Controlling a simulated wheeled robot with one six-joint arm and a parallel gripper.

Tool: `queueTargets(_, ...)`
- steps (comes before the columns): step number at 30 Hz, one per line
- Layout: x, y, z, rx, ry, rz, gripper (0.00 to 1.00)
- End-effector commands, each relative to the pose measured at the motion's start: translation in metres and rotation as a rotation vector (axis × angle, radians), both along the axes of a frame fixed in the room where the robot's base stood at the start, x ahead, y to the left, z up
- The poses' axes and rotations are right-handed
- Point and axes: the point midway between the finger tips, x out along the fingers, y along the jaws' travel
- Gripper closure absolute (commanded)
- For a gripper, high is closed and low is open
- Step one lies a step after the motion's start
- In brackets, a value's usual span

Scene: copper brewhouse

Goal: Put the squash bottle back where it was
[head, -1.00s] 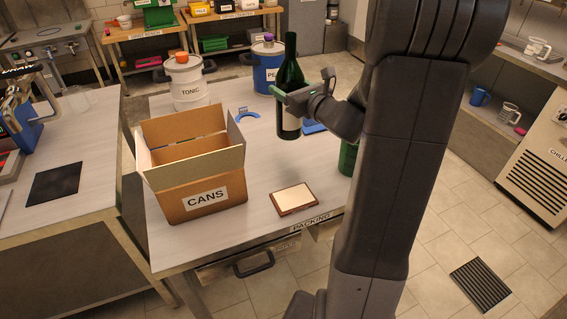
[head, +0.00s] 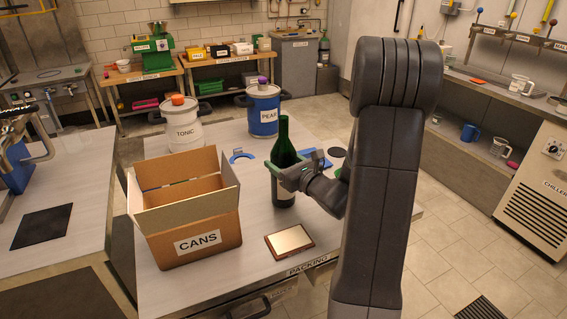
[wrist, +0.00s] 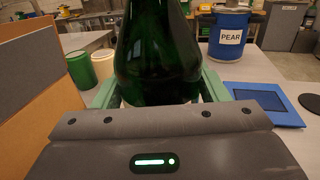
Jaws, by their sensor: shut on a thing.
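A tall dark green bottle (head: 284,140) stands upright in my gripper (head: 290,177), over the packing table (head: 225,290) behind the framed pale plate. My gripper is shut around its body. The wrist view shows the bottle (wrist: 160,50) upright between the green fingers (wrist: 158,92), its neck cut off by the top edge. Its base is low at the table; I cannot tell if it touches. No writing that names the bottle is readable.
The open CANS box (head: 190,225) stands left of the bottle. The TONIC keg (head: 184,125) and PEAR keg (head: 263,112) are behind. A blue ring (head: 242,156), blue pad (head: 317,158), dark disc (head: 337,152) and framed plate (head: 290,242) lie on the table.

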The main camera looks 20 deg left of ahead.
Motion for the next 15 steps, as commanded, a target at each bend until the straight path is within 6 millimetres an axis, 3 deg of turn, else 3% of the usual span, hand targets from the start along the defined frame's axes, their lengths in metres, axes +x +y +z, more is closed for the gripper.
queueTargets(11,0.0003,0.0002,-0.0026,0.003,-0.004,0.0,0.89)
queueTargets(12,-0.0001,0.0,-0.0024,0.0,-0.001,0.0,0.25)
queueTargets(15,-0.0001,0.0,-0.0023,0.001,0.0,0.0,0.11)
